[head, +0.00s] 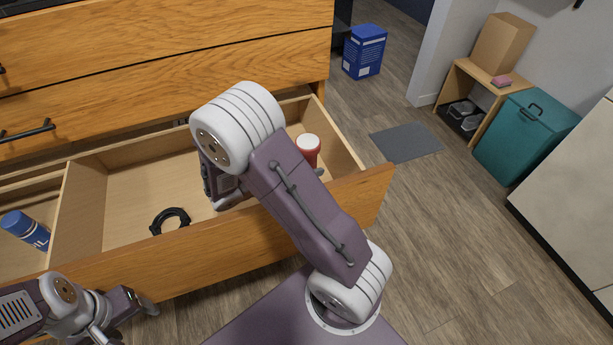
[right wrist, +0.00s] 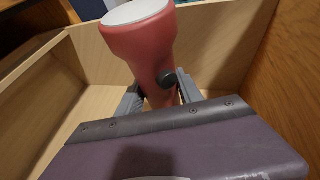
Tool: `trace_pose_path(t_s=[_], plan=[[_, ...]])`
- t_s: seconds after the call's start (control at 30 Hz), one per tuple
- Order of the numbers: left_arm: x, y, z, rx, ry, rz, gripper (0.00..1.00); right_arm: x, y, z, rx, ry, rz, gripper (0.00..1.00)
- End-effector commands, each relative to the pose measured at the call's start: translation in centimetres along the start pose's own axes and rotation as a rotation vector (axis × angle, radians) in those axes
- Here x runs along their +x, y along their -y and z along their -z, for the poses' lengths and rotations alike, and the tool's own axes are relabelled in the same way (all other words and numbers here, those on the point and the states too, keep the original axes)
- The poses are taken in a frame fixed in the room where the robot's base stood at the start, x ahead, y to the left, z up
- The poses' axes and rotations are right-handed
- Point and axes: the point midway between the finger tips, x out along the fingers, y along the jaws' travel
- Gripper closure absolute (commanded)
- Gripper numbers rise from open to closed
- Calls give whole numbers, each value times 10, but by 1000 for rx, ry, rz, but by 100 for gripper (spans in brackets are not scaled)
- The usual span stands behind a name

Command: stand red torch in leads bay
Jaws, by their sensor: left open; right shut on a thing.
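The red torch (head: 308,151) has a white top face and stands roughly upright inside the open drawer, near its right end. It fills the middle of the right wrist view (right wrist: 142,50), with a dark round button on its side. My right gripper (right wrist: 162,95) is shut on the torch's body, below its wide head. In the head view my right arm hides most of this gripper and the torch's lower part. Whether the torch's base touches the drawer floor is hidden. My left gripper (head: 150,308) is open and empty, in front of the drawer at the lower left.
The open wooden drawer (head: 200,257) has a divider (head: 80,208). A black ring-shaped thing (head: 170,219) lies in the middle bay, and a blue can (head: 27,229) lies in the left bay. A blue box (head: 364,52), grey mat (head: 406,142) and teal bin (head: 525,135) are farther off.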

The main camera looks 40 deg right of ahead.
Motion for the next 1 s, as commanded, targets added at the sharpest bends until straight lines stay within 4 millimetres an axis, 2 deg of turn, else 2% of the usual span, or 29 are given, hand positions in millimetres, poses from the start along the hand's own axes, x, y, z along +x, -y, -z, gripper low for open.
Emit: trace_pose_path(t_s=[0.03,0.13,0.47,0.5,0.57,0.6,0.9,1.0], plan=[[11,0,-1,0,0,0,32,6,0,14,-2,1,1,100],[20,0,-2,0,0,0,32,12,0,28,-2,1,0,100],[18,0,-2,0,0,0,32,12,0,29,-1,0,0,100],[18,0,-2,0,0,0,32,12,0,29,-1,0,0,54],[18,0,-2,0,0,0,32,12,0,29,-1,0,0,38],[18,0,-2,0,0,0,32,12,0,29,-1,0,0,35],[15,0,-2,0,0,0,32,10,0,25,0,0,-1,35],[5,0,-1,0,0,0,32,-6,-1,21,-2,0,-5,35]])
